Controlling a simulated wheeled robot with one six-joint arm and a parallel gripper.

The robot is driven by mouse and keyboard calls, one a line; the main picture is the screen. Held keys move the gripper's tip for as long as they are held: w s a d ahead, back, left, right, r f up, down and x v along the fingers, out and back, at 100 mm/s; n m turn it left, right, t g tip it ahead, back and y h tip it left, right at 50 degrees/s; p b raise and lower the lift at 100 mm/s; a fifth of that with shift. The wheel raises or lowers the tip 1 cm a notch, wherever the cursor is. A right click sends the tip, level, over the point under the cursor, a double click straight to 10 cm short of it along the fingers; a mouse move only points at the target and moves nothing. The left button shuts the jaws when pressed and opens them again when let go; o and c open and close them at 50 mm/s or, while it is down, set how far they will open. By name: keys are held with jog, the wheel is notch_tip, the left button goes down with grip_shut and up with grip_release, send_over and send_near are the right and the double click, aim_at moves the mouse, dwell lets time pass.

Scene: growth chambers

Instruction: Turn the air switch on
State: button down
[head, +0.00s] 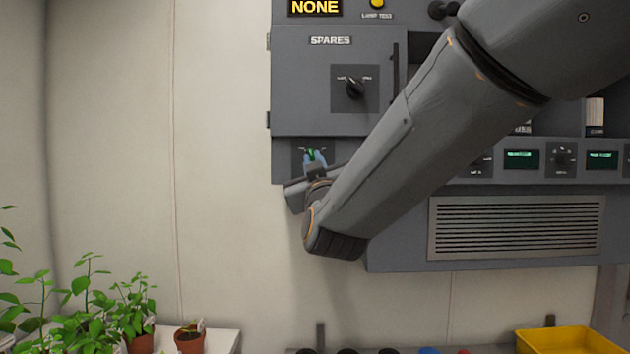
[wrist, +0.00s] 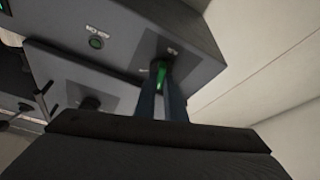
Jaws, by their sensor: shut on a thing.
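A small switch with a green handle (head: 312,153) sits on a dark plate low at the left end of the grey wall panel, below the spares door. Its label is too small to read in the head view. My gripper (head: 315,160) reaches it from below, its bluish fingers on either side of the green handle. In the wrist view the green handle (wrist: 161,70) stands between the two finger tips (wrist: 163,88), which are shut on it. The fingers hide part of the handle and plate, so its exact position is hard to tell.
The spares door (head: 312,85) with a black rotary knob (head: 354,88) is just above. Potted plants (head: 140,325) stand lower left; a yellow tray (head: 568,341) is lower right. The wall to the left is clear.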

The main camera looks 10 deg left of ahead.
jog(key=m+h+b, duration=0.1)
jog(key=m, duration=0.1)
jog(key=m+t+h+b, duration=0.1)
jog(key=m+h+b, duration=0.1)
jog(key=m, duration=0.1)
jog(key=shift+a+f+m, duration=0.2)
jog(key=shift+m, duration=0.1)
jog(key=m+h+b, duration=0.1)
jog(key=m, duration=0.1)
jog(key=m+b, duration=0.1)
jog(key=m, duration=0.1)
jog(key=shift+a+t+h, duration=0.1)
jog(key=shift+t+h, duration=0.2)
jog(key=shift+h, duration=0.1)
jog(key=m+h, duration=0.1)
jog(key=m, duration=0.1)
jog(key=m+h+b, duration=0.1)
jog(key=m, duration=0.2)
jog(key=shift+s+a+r+h, duration=0.1)
jog(key=shift+r+h, duration=0.05)
jog(key=shift+h, duration=0.25)
jog(key=shift+r+m+g+h+b, duration=0.1)
jog(key=shift+m+g+h+b, duration=0.55)
jog(key=shift+m, duration=1.35)
jog(key=shift+h+p, duration=0.25)
jog(key=shift+p, duration=0.05)
jog(key=c, duration=1.8)
grip_release()
jog(key=shift+c, duration=0.2)
